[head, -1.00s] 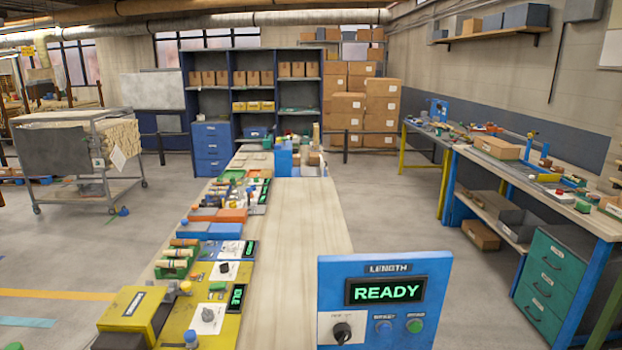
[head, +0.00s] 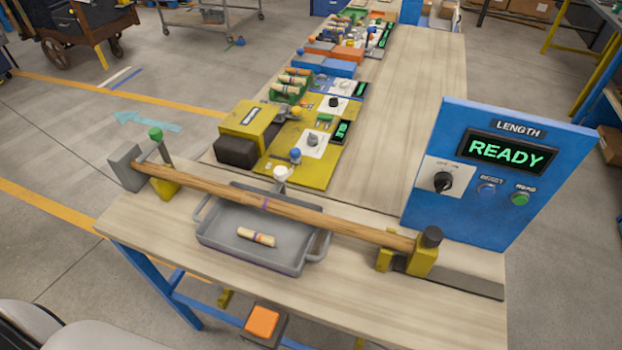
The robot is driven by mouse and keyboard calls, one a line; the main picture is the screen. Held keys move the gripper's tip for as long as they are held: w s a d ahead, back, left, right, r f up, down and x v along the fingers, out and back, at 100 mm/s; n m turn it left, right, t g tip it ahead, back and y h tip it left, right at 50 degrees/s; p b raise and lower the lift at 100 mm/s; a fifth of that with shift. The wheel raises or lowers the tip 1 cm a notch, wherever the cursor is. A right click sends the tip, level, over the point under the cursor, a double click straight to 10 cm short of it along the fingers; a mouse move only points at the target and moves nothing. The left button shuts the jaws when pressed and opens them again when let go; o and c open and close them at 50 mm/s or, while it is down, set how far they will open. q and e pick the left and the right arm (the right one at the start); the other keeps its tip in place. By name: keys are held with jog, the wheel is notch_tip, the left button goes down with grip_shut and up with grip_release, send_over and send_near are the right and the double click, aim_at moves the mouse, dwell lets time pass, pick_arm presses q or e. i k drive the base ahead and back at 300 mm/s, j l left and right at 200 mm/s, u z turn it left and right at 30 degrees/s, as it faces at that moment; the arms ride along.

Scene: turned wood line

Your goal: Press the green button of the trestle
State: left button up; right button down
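The trestle is a wooden rod (head: 330,219) lying level across the near end of the bench, between a grey block on a yellow foot at its left and a yellow stop (head: 424,255) with a black knob at its right. A blue upright panel (head: 424,215) marked LENGTH stands behind the right end; its display (head: 507,152) reads READY. On it are a black rotary switch (head: 443,182), a blue button (head: 487,188) and a round green button (head: 520,199) at the right. A green knob (head: 155,134) tops a post at the rod's left end. Neither gripper is in view.
A grey tray (head: 215,238) holding a short wooden piece (head: 256,237) sits under the rod. Yellow fixtures (head: 300,175) with knobs stand behind it. An orange button box (head: 262,322) is low at the bench front. The bench right of the fixtures is bare.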

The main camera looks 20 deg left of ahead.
aim_at(518, 200)
jog(key=u, duration=0.75)
jog(key=z, duration=1.5)
